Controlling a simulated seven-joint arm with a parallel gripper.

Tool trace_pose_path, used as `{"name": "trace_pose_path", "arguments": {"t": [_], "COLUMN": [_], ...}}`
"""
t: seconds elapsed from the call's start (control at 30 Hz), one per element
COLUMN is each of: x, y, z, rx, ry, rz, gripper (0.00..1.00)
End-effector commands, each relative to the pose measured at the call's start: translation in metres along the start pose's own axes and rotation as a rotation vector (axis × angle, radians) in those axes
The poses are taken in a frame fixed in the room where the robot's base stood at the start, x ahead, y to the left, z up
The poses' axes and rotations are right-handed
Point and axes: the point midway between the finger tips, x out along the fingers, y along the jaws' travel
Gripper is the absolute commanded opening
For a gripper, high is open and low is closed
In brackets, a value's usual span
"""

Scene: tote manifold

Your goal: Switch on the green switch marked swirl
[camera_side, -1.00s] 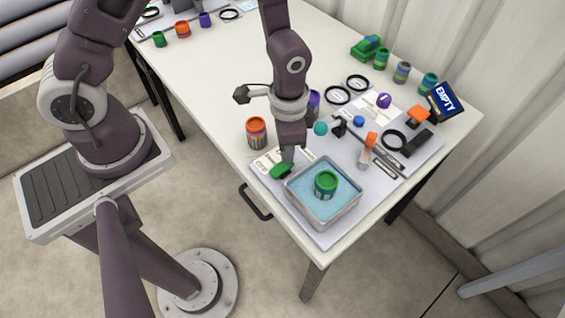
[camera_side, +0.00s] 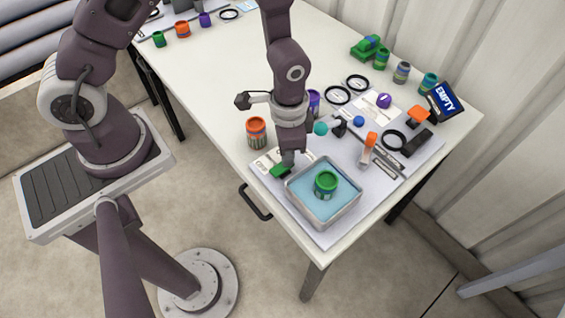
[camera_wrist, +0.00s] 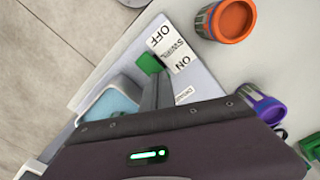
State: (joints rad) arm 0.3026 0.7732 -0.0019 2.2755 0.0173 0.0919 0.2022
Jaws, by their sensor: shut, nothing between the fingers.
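The green switch (camera_side: 280,171) sits on the grey board, left of the water tray. In the wrist view the green switch (camera_wrist: 150,63) shows beside a white label (camera_wrist: 178,52) with OFF, a middle word too small to read surely, and ON. I cannot tell which way the switch is set. My gripper (camera_side: 288,160) is shut and empty, pointing down with its tips at the switch, partly covering it. In the wrist view my gripper's fingertips (camera_wrist: 154,76) are right against or just above the green switch; contact is unclear.
A shallow tray of blue liquid (camera_side: 296,199) with a green jar (camera_side: 326,184) in it stands close to the right of the gripper. An orange-topped jar (camera_side: 256,132) is behind left, and a purple jar (camera_side: 314,103) stands behind the gripper. An EMPTY sign (camera_side: 446,98) is far right.

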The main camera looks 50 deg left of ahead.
Motion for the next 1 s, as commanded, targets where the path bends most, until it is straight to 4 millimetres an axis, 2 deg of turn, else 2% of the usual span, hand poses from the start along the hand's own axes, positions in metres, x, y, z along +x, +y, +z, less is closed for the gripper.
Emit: {"name": "trace_pose_path", "arguments": {"t": [0.17, 0.73, 1.0], "x": [-0.003, -0.062, -0.07], "y": [0.0, 0.0, 0.0], "z": [0.0, -0.001, 0.0], "rx": [0.0, 0.0, 0.0], "ry": [0.0, 0.002, -0.001], "rz": [0.0, 0.0, 0.0], "gripper": [0.0, 0.0, 0.0]}}
